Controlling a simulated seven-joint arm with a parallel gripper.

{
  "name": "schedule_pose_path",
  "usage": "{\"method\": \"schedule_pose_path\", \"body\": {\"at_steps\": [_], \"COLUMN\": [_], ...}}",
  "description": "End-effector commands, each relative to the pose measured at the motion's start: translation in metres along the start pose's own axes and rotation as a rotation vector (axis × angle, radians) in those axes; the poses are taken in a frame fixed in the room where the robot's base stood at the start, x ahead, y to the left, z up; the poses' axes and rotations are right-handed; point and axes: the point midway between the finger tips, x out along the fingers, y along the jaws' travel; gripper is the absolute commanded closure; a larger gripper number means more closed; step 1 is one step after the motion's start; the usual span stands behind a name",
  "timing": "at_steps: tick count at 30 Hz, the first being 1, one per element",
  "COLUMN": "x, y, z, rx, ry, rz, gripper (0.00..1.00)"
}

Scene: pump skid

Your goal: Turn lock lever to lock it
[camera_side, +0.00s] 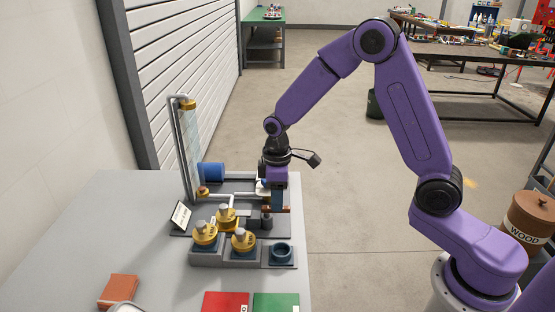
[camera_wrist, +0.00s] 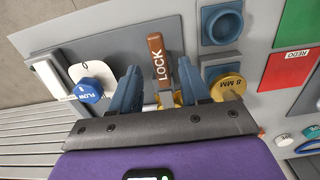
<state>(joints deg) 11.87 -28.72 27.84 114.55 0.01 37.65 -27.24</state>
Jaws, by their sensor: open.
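The lock lever (camera_wrist: 156,52) is a brown-orange bar with the word LOCK in white. In the wrist view it points up, away from my gripper. My gripper (camera_wrist: 158,72) is open, with one blue finger on each side of the lever and visible gaps between. I cannot tell how deep the fingertips reach beside it. In the side view my gripper (camera_side: 277,204) is low over the right part of the pump skid, and a sliver of the lever (camera_side: 284,210) shows by the fingertips. The lever's near end is partly hidden.
A blue FLOW knob (camera_wrist: 89,90) lies left of the fingers in the wrist view, and a yellow 8 MM cap (camera_wrist: 228,86) right. An empty blue socket (camera_wrist: 221,25) is near. Red (camera_side: 227,303) and green (camera_side: 277,303) panels lie at the table's front. The table's left is mostly clear.

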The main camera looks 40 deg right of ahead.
Motion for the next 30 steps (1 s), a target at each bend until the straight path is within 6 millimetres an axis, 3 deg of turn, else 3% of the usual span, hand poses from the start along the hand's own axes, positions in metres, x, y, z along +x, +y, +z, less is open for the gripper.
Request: {"method": "schedule_pose_path", "body": {"at_steps": [12, 18, 24, 30], "x": [-0.091, -0.126, -0.145, -0.149], "y": [0.0, 0.001, 0.0, 0.0], "z": [-0.001, 0.0, 0.0, 0.0], "rx": [0.001, 0.003, 0.002, 0.002], "ry": [0.007, 0.004, 0.001, 0.0], "rz": [0.003, 0.002, 0.0, 0.0], "gripper": [0.54, 0.54, 0.54, 0.54]}}
